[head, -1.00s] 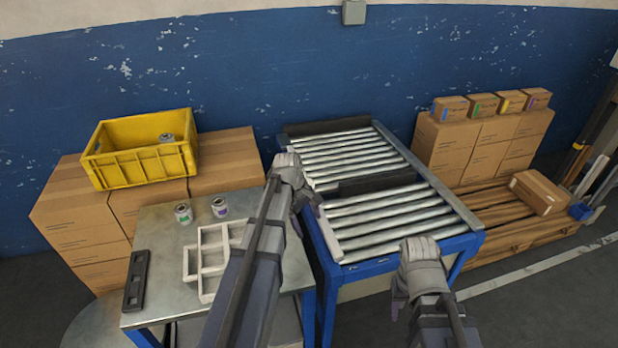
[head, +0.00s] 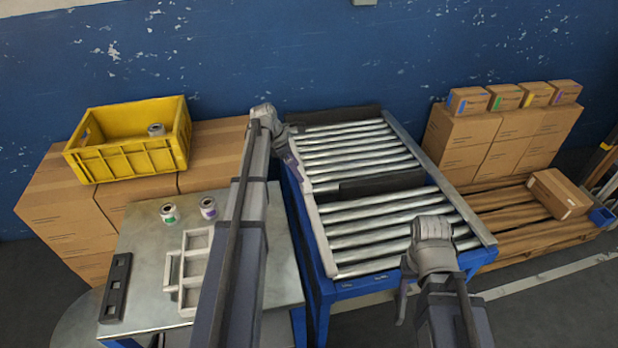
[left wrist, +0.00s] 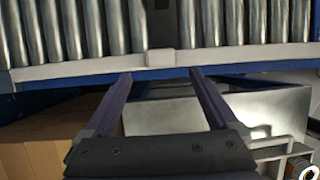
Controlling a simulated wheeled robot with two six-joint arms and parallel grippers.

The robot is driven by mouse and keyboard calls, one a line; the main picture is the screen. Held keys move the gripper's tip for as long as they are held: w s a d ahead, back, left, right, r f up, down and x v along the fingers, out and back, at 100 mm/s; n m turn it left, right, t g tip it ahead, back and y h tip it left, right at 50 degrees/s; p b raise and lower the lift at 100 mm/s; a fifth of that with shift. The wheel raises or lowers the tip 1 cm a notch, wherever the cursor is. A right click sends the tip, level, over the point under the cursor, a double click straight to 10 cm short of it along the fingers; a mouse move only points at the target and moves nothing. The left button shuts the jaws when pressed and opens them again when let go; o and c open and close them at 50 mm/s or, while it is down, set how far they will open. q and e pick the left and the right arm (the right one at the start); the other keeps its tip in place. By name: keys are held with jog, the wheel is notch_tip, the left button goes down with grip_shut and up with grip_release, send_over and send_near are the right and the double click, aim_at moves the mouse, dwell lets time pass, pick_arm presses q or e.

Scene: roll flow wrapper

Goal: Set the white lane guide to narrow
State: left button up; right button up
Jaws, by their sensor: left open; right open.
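The white lane guide (head: 312,224) is a long pale rail along the left side of the roller conveyor. In the left wrist view the guide (left wrist: 95,67) runs across the picture, with a small raised white block (left wrist: 162,62) near its middle. My left gripper (head: 289,158) is open and empty at the left side of the conveyor, towards its far part. In the left wrist view its two fingers (left wrist: 162,76) point at the guide, one either side of the block, with no clear contact. My right gripper (head: 412,282) is open and empty near the conveyor's front right.
A metal table (head: 145,236) left of the conveyor holds a white divided tray (head: 184,270), a black holder (head: 116,288) and two cans. A yellow crate (head: 128,158) sits on cartons behind. Stacked cartons (head: 467,128) and a pallet (head: 525,240) stand right.

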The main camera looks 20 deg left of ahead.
aim_at(305, 182)
pick_arm(q)
jog(key=shift+s, duration=0.1)
jog(key=b+x, duration=0.7)
jog(key=shift+d+f, duration=0.15)
jog(key=shift+f, duration=0.2)
jog(key=shift+r, duration=0.1)
grip_shut()
dwell(0.5)
